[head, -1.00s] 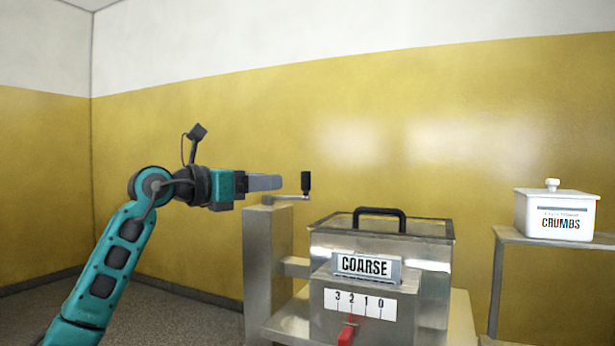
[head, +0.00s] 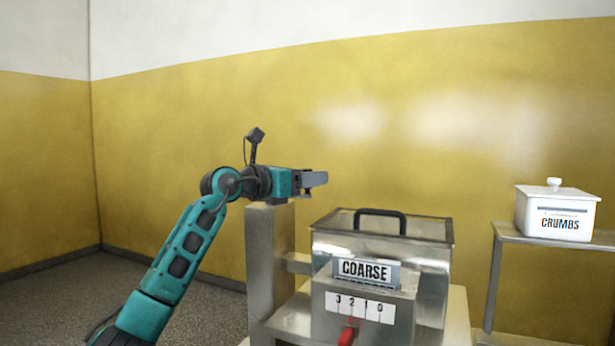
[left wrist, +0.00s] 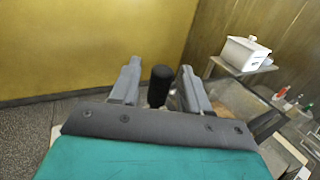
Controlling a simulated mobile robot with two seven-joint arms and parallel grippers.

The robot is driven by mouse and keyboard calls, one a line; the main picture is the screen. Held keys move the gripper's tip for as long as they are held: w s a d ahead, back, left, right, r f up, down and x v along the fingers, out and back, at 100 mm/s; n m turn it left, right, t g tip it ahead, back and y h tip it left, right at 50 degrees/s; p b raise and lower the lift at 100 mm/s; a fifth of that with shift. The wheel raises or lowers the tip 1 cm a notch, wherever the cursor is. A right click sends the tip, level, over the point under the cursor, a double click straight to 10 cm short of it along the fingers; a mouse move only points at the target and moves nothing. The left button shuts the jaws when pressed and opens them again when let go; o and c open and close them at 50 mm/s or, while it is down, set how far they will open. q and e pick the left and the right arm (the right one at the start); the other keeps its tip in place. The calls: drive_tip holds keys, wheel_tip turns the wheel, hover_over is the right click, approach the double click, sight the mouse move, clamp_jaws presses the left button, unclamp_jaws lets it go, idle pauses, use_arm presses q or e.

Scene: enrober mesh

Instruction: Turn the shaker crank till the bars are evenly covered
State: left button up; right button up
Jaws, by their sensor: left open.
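The shaker is a steel box (head: 433,290) with a black top handle and a COARSE label (head: 366,272). A post (head: 268,262) stands at its left and carries the crank. The black crank grip (left wrist: 160,84) stands upright between the fingers of my left gripper (left wrist: 160,70) in the left wrist view. In the head view my left gripper (head: 316,180) is above the post and hides the crank. It is open, with the fingers on either side of the grip; I cannot tell if either touches it. No bars are visible. My right gripper is out of view.
A white CRUMBS pot (head: 556,214) stands on a metal side table (head: 520,238) at the right. A red lever (head: 347,334) sits below the 3-2-1-0 scale (head: 359,307). Small bottles (left wrist: 281,94) show at the right of the wrist view. The yellow wall is behind.

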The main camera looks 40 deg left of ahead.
use_arm(q)
drive_tip(key=shift+c, duration=0.4)
clamp_jaws()
drive_tip(key=shift+s, duration=0.1)
